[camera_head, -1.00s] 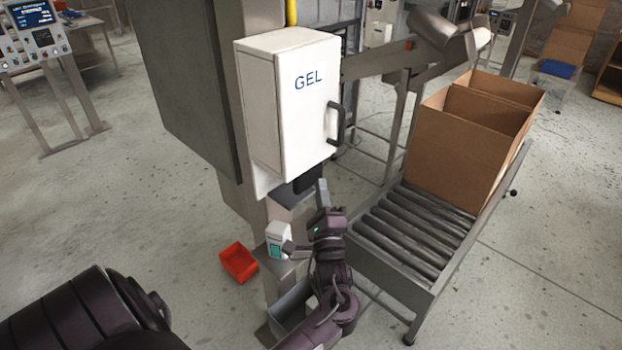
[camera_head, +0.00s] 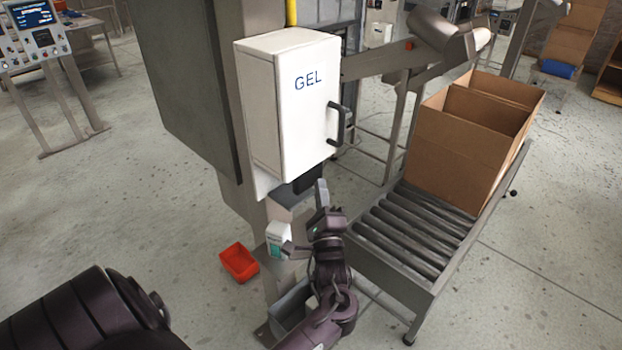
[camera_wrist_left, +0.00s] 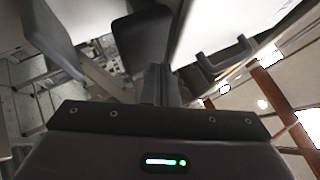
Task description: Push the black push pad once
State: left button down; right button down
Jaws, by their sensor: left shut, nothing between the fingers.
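The black push pad (camera_head: 304,182) shows as a small dark piece under the white GEL dispenser (camera_head: 318,110). In the left wrist view the dark pad (camera_wrist_left: 143,42) hangs beside the pale dispenser body, just beyond my fingers. My left gripper (camera_head: 321,188) is shut and empty, its fingers pointing up close to the pad's right side in the head view. The shut fingers also show in the left wrist view (camera_wrist_left: 160,82), overlapping the pad's lower edge. I cannot tell whether they touch it. My right gripper is out of view.
A small white-and-green box (camera_head: 278,238) stands on a ledge beside my left wrist. A red bin (camera_head: 239,263) is on the floor. A roller conveyor (camera_head: 410,235) with an open cardboard box (camera_head: 455,150) is at the right. The dispenser's dark handle (camera_head: 341,124) sticks out above.

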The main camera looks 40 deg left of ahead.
pick_arm(q)
jog(key=shift+a+r, duration=0.1)
jog(key=shift+a, duration=0.2)
jog(key=shift+w+a+p, duration=0.1)
jog(key=shift+a+p, duration=0.2)
jog(key=shift+a, duration=0.6)
dwell(0.8)
jog(key=shift+d, duration=0.2)
jog(key=shift+d+p, duration=0.3)
jog(key=shift+d, duration=0.7)
jog(key=d, duration=0.5)
jog(key=shift+s+p, duration=0.3)
jog(key=shift+p, duration=0.1)
